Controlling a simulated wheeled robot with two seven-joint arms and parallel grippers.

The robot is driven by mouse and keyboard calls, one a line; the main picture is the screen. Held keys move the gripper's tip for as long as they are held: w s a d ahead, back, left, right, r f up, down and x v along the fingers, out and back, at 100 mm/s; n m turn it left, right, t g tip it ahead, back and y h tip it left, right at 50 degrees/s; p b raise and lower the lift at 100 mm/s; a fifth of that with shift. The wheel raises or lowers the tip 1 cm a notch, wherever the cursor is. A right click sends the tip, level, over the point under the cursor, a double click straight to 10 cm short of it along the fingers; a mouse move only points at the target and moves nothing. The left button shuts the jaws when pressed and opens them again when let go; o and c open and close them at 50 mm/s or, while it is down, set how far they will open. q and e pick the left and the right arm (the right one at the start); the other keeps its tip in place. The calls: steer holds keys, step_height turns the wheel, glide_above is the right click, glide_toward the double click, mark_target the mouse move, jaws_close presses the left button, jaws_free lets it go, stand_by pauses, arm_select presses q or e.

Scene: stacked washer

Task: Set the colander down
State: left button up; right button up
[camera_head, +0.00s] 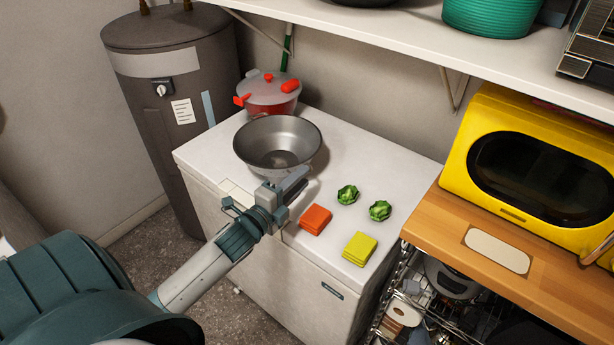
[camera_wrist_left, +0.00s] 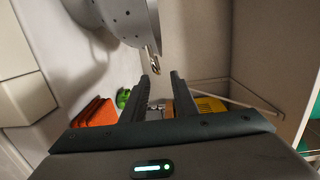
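The colander (camera_head: 277,142) is a grey metal bowl over the back left part of the white appliance top (camera_head: 362,160). It looks roughly upright; my gripper hides part of its lower front, so I cannot tell its contact underneath. My left gripper (camera_head: 297,181) is at its front right side. In the left wrist view, the perforated colander (camera_wrist_left: 112,16) is at the upper left. There the two fingers of my left gripper (camera_wrist_left: 162,75) stand apart, with a small metal loop just beyond their tips. I see nothing clamped between them. My right gripper is not in view.
A red pot (camera_head: 268,92) stands behind the colander. Two green vegetables (camera_head: 348,194), an orange stack (camera_head: 315,219) and a yellow stack (camera_head: 360,248) lie to the right. A shelf (camera_head: 400,35) overhangs the back. A yellow microwave (camera_head: 535,165) stands on a wooden counter.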

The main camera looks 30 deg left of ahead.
arm_select(q)
steer(key=s+b, duration=0.1)
steer(key=s, duration=0.5)
steer(key=shift+s+r+b, duration=0.25)
steer(key=shift+s+b, duration=0.05)
steer(key=shift+s, duration=0.1)
